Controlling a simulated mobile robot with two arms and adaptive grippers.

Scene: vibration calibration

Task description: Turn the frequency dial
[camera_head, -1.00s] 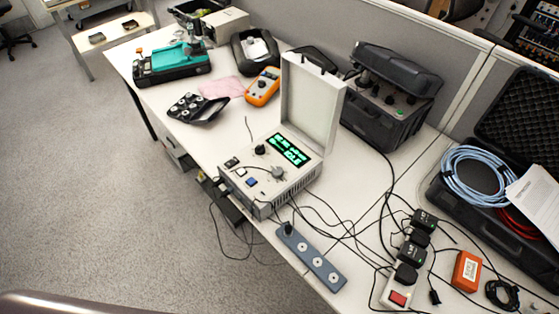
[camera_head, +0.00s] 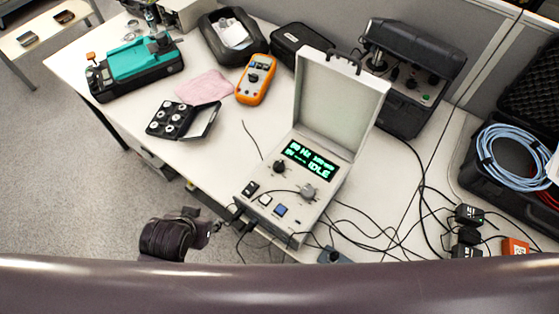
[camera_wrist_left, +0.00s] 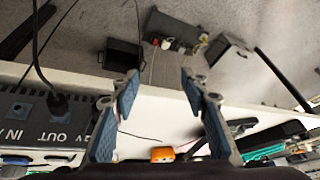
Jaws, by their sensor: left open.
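The calibrator box (camera_head: 322,207) stands on the white table with its lid raised and its green screen (camera_head: 308,160) reading IDLE. Its panel carries a black knob (camera_head: 279,167) and a grey knob (camera_head: 307,190); I cannot read which is the frequency dial. My left gripper (camera_head: 208,224) is low at the table's front edge, left of the box and apart from both knobs. In the left wrist view my left gripper (camera_wrist_left: 160,95) is open and empty, with the box's labelled side (camera_wrist_left: 50,125) to its left. The knobs do not show there. My right gripper is not in view.
Black cables (camera_head: 385,230) run beside the box. A black case of round parts (camera_head: 208,120), an orange multimeter (camera_head: 256,80) and a teal device (camera_head: 137,70) lie farther left. A dark unit (camera_head: 405,112) stands behind the box. The raised lid (camera_head: 342,100) blocks the back side.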

